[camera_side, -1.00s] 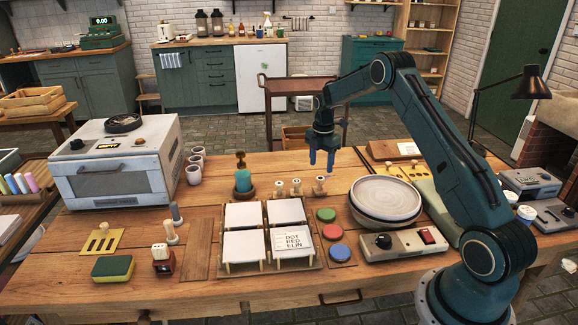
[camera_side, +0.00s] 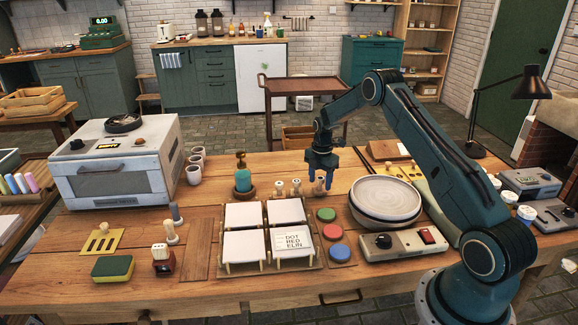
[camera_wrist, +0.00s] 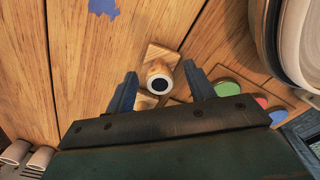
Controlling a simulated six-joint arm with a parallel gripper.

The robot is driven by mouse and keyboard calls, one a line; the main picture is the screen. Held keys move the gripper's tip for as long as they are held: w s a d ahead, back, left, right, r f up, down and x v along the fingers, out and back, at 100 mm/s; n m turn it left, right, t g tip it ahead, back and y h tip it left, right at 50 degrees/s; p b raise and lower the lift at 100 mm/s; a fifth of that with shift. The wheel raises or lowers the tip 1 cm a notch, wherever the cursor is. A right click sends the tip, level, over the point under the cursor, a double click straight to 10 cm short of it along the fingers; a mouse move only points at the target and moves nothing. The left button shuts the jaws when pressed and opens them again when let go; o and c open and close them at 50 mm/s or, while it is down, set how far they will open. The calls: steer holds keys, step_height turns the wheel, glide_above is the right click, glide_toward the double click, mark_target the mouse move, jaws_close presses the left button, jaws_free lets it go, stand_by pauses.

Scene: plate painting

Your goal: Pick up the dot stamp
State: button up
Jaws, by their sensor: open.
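A small wooden stamp (camera_wrist: 160,84) with a dark round mark on its pale top stands upright between my fingers in the wrist view. My gripper (camera_wrist: 161,90) is open, one finger on each side of it, with gaps visible. In the side view, my gripper (camera_side: 320,180) points down over the rightmost of the small stamps, and its fingers mostly hide that stamp. Two other stamps (camera_side: 296,187) (camera_side: 279,189) stand just to the left.
Green (camera_side: 326,215), red (camera_side: 330,231) and blue (camera_side: 340,252) pads lie in front. White tiles (camera_side: 243,246) on a rack lie front left, one with writing. A round turntable (camera_side: 386,196) stands close on the right. A teal bottle (camera_side: 242,181) stands left of the stamps.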

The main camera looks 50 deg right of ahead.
mark_target(320, 178)
steer(key=shift+f, duration=0.4)
steer(key=c, duration=1)
steer(key=shift+r, duration=0.15)
steer(key=shift+c, duration=0.2)
step_height(320, 178, up, 20)
stand_by(0.5)
